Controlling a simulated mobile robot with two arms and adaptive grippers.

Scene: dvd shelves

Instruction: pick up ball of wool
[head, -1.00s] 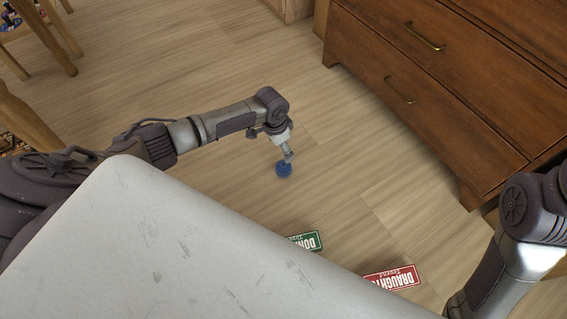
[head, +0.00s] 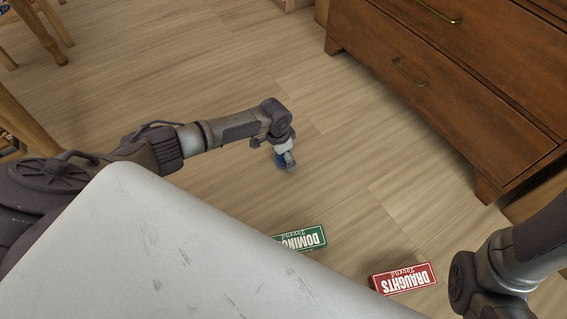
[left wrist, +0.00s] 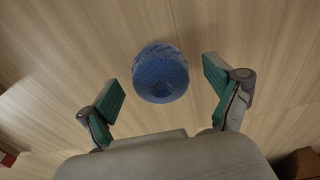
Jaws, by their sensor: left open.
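The ball of wool (left wrist: 160,73) is blue and rests on the wooden floor. In the left wrist view it lies ahead of my left gripper (left wrist: 164,94), roughly midway between the two green-padded fingers and slightly beyond the tips. The fingers are wide apart and do not touch it. In the head view my left gripper (head: 289,163) points down at the floor and hides most of the ball (head: 279,158). My right arm shows at the lower right of the head view, but its gripper is out of sight.
A green dominoes box (head: 304,239) and a red draughts box (head: 404,279) lie on the floor nearer me. A wooden chest of drawers (head: 430,85) stands at the right. Chair or table legs (head: 45,35) are at the upper left. Floor around the ball is clear.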

